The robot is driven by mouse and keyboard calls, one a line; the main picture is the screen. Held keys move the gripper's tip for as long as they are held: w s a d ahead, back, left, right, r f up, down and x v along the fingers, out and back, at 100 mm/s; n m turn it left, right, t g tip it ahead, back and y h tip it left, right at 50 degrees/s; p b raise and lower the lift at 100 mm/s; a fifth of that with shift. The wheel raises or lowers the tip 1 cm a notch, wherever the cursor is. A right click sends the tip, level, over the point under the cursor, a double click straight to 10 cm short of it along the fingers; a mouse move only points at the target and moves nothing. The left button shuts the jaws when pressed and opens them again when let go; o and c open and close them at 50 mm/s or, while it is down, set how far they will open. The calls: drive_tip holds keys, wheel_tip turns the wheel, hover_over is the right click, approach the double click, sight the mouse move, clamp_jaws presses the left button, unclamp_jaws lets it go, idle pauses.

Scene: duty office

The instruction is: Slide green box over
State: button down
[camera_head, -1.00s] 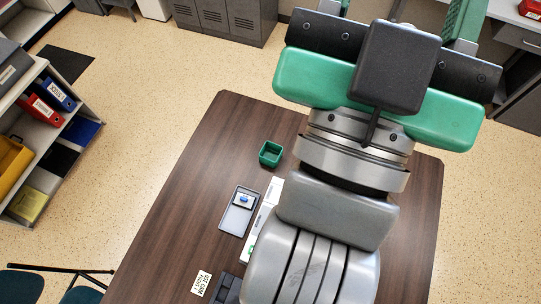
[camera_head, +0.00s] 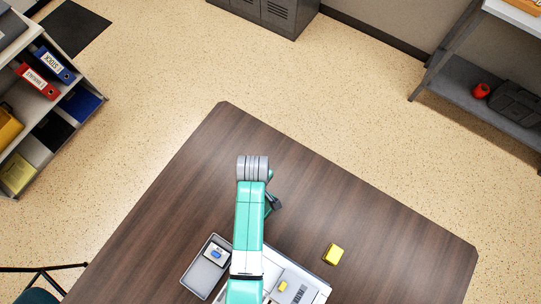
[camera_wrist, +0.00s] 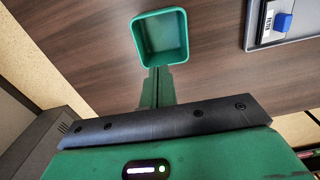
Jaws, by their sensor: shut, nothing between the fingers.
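The green box (camera_wrist: 160,38) is a small open-topped, empty container on the brown table, seen at the top middle of the wrist view. In the head view my arm hides it. My gripper (camera_wrist: 158,72) has its green fingers shut together with nothing between them. In the wrist view the fingertips point at the box's near wall and overlap its lower edge. I cannot tell whether they touch it.
A grey tray (camera_head: 196,277) with a blue-topped item (camera_head: 216,252) lies left of my arm, also at the wrist view's upper right (camera_wrist: 254,28). A yellow block (camera_head: 333,254) lies on the table (camera_head: 370,235) to the right. The table's far part is clear.

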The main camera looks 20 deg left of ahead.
drive_tip(key=f, duration=0.3)
drive_tip(key=f+b, duration=0.1)
drive_tip(key=f, duration=0.2)
drive_tip(key=f+b, duration=0.1)
drive_tip(key=f, duration=0.2)
drive_tip(key=shift+s+a+f, duration=0.1)
drive_tip(key=shift+s+f, duration=0.25)
drive_tip(key=shift+s+d+f+p, duration=0.1)
drive_tip(key=shift+s+d+p, duration=0.15)
drive_tip(key=shift+d, duration=0.75)
drive_tip(key=shift+s+d+p, duration=0.15)
drive_tip(key=shift+s+d, duration=0.15)
drive_tip(key=shift+d, duration=0.7)
